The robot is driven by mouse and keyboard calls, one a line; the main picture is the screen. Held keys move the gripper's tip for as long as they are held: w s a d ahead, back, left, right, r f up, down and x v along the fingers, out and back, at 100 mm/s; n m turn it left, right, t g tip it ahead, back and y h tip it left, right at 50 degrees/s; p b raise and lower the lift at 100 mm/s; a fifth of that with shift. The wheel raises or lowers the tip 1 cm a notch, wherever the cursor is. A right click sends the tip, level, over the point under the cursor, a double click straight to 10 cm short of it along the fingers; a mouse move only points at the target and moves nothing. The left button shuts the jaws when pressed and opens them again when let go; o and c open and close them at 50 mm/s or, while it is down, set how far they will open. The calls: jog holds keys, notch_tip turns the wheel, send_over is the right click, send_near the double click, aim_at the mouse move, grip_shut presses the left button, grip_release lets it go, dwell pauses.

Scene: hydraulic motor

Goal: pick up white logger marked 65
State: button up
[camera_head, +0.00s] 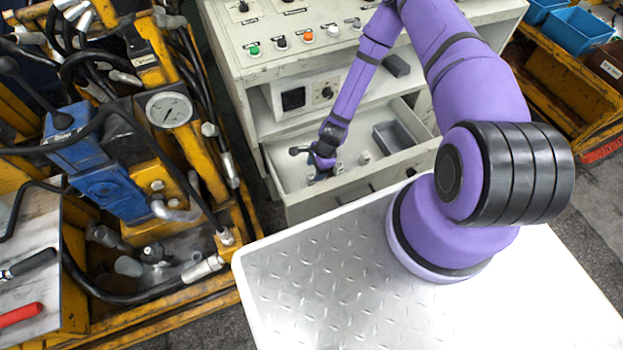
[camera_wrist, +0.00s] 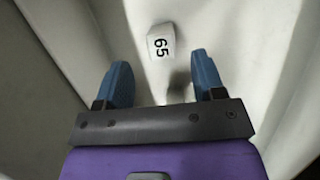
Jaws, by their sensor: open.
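The white logger marked 65 (camera_wrist: 161,42) shows in the wrist view, pale against the pale drawer floor. It is just beyond my fingertips, roughly centred between them, and neither finger appears to touch it. My gripper (camera_wrist: 164,72) is open, with two blue fingers apart and nothing between them. In the head view my gripper (camera_head: 323,165) reaches down into the open drawer (camera_head: 290,178) of the grey cabinet. Small pale objects (camera_head: 365,157) are in the drawer near it, and I cannot tell there which one bears 65.
A grey tray (camera_head: 396,136) sits in the drawer to the right of my gripper. The drawer walls are close around it. The cabinet's control panel (camera_head: 300,35) overhangs behind. A yellow hydraulic machine (camera_head: 150,150) stands on the left and blue bins (camera_head: 575,28) at upper right.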

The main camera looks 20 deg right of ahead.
aim_at(312, 175)
jog(key=shift+x, duration=3.45)
jog(key=shift+w+a, duration=0.1)
jog(key=shift+r, duration=0.1)
jog(key=c, duration=1)
